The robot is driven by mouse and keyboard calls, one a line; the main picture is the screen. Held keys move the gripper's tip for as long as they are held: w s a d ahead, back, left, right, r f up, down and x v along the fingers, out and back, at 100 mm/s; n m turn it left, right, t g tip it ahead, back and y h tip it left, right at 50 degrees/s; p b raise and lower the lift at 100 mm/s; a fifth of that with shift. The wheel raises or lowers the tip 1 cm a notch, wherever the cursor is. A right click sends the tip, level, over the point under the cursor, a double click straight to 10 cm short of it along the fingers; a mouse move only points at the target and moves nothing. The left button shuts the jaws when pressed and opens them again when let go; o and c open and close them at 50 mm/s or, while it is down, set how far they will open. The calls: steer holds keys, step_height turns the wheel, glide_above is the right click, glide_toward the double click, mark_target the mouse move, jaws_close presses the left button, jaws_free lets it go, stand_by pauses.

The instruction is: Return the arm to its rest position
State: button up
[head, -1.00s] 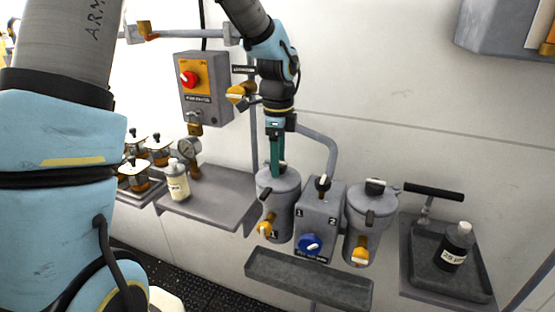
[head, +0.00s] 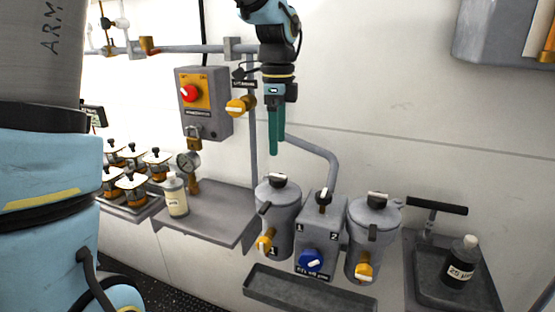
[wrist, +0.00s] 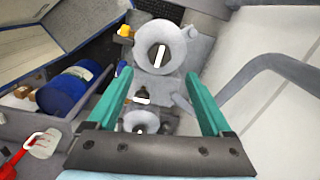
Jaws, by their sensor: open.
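My gripper (head: 274,150) hangs pointing down above the left grey canister (head: 279,215) in the head view, clear of its lid. In the wrist view my gripper (wrist: 158,95) has its two teal fingers wide apart with nothing held between them. Beyond the fingers the wrist view shows a round grey lid (wrist: 160,48) with a white-marked knob. My arm (head: 275,45) reaches down from the top of the head view.
The control block (head: 318,240) with a blue knob and the right canister (head: 371,240) stand beside the left one. A pipe (head: 315,150) curves behind. A red-button box (head: 203,103) is on the wall. A white bottle (head: 176,196) and dark bottle (head: 461,262) stand on shelves.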

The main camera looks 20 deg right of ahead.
steer(key=shift+r, duration=0.7)
steer(key=s+a+f+n, duration=0.1)
steer(key=a+f+n, duration=0.3)
steer(key=a+n, duration=0.4)
steer(key=s+a+f+n+t, duration=0.1)
steer(key=a+f+n, duration=0.3)
steer(key=a+n, duration=0.4)
steer(key=s+a+f+n, duration=0.2)
steer(key=a+f+n, duration=0.2)
steer(key=a, duration=0.9)
steer(key=n, duration=0.3)
steer(key=shift+s+a+f+n+t, duration=0.15)
steer(key=shift+a+f+n+t, duration=0.15)
steer(key=shift+f+n, duration=0.1)
steer(key=shift+c, duration=0.2)
